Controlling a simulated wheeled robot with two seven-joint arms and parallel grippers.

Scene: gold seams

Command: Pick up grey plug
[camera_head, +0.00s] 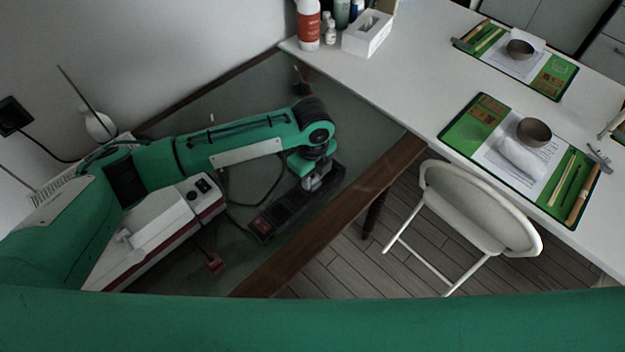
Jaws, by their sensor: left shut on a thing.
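My left arm reaches in from the left, and its gripper (314,182) points down over a long black power strip (272,222) on the glass-topped desk. The gripper is shut on a small grey thing, which looks like the grey plug. The fingers mostly hide it, and I cannot tell whether it is in the strip or just above it. A dark cable curves near the strip. My right gripper is not in view.
A white and dark red machine (165,232) stands under my left arm, with a dark red plug (214,263) near it. A wooden edge (330,222) borders the desk. A white table (400,85) with green mats and a white chair (480,205) are to the right.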

